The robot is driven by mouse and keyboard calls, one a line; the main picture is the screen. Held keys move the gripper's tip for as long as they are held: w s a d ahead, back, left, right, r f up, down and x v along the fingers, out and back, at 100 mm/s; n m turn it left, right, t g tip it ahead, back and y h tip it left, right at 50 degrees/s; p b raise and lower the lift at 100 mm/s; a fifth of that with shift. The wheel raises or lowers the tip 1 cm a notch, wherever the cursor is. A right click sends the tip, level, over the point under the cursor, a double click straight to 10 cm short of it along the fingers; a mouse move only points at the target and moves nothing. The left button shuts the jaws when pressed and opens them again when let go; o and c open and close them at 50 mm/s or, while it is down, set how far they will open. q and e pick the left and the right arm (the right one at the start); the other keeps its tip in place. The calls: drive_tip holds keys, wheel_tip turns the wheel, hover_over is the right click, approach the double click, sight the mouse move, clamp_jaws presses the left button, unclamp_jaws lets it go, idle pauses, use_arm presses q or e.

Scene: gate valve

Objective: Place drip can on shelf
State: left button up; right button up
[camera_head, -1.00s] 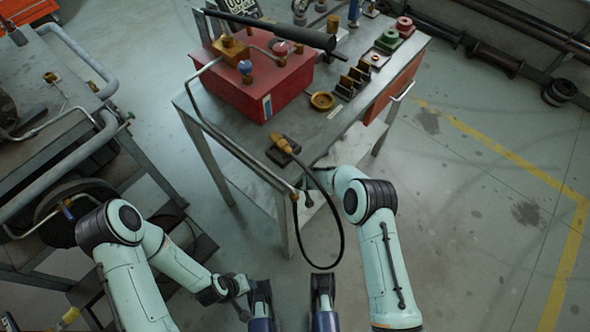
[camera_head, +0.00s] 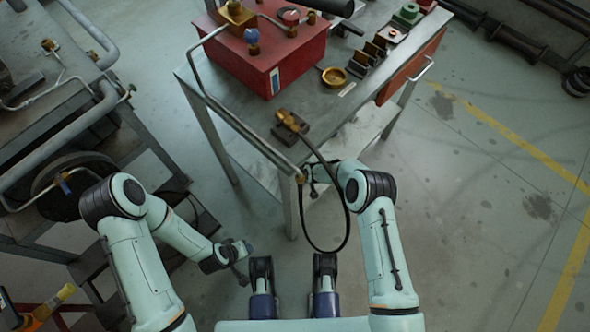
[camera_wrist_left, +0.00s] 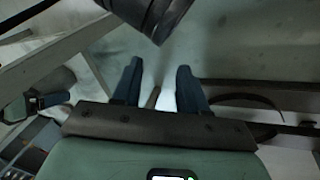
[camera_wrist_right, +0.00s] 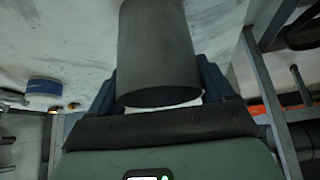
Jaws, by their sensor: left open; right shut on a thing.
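In the right wrist view my right gripper (camera_wrist_right: 160,84) is shut on the drip can, a dark grey cylinder (camera_wrist_right: 158,45) that fills the space between the fingers. In the head view my right arm reaches to the near side of the metal cart, and its gripper and the can are mostly hidden there. A bare part of the cart's lower shelf (camera_head: 364,124) shows under the cart top. I cannot tell whether the can touches the shelf. My left gripper (camera_wrist_left: 158,66) is open and empty; in the head view it hangs left of the cart's front leg (camera_head: 240,250).
The cart top (camera_head: 235,95) carries a red box (camera_head: 268,55), a brass dish (camera_head: 334,77) and a brass fitting (camera_head: 291,121). A black hose (camera_head: 346,210) loops down near my right forearm. A second bench (camera_head: 60,120) stands left.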

drive_tip(key=o, duration=1)
drive_tip(key=shift+c, duration=0.2)
drive_tip(key=shift+r, duration=0.25)
use_arm(q)
drive_tip(key=s+d+r+g+h+p, duration=0.1)
drive_tip(key=s+d+r+g+p, duration=0.1)
drive_tip(key=s+d+r+p, duration=0.1)
drive_tip(key=s+r+p, duration=0.1)
drive_tip(key=s+r, duration=0.1)
drive_tip(key=s, duration=0.1)
drive_tip(key=shift+s, duration=0.3)
use_arm(e)
drive_tip(key=v, duration=1.1)
drive_tip(key=shift+s+r, duration=0.2)
drive_tip(key=shift+r, duration=0.1)
use_arm(q)
drive_tip(key=shift+d, duration=0.1)
use_arm(e)
drive_tip(key=shift+d, duration=0.2)
